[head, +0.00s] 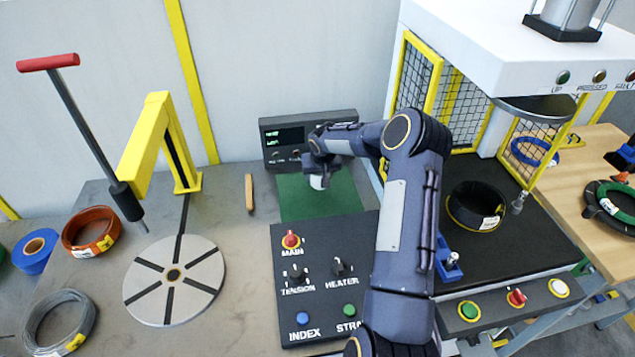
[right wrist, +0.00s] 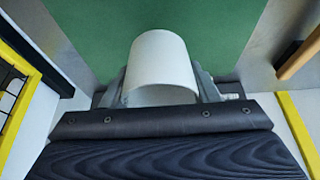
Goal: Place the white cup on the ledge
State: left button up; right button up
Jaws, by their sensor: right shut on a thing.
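The white cup (head: 318,183) is held in my right gripper (head: 321,172), over the green mat (head: 300,203) at the back of the grey table. In the right wrist view the cup (right wrist: 160,58) sits between the two fingers of the gripper (right wrist: 163,88), with its rounded side up in the picture and green behind it. The gripper is shut on it. I cannot tell whether the cup touches the mat. No surface is clearly marked as the ledge. My left gripper is not in view.
A dark display box (head: 309,136) stands behind the mat, and a wooden stick (head: 249,193) lies left of it. The control panel (head: 310,265) is in front. A yellow mesh guard (head: 412,75) and white press (head: 500,50) stand right. A round turntable (head: 200,280) is left.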

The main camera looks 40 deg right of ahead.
aim_at(317, 191)
jog(key=shift+w+d+f, duration=0.15)
jog(key=shift+w+f, duration=0.55)
jog(key=shift+f, duration=1.7)
jog(key=shift+f+b, duration=0.15)
jog(key=shift+b, duration=0.25)
jog(key=o, duration=1)
jog(key=shift+c, duration=0.2)
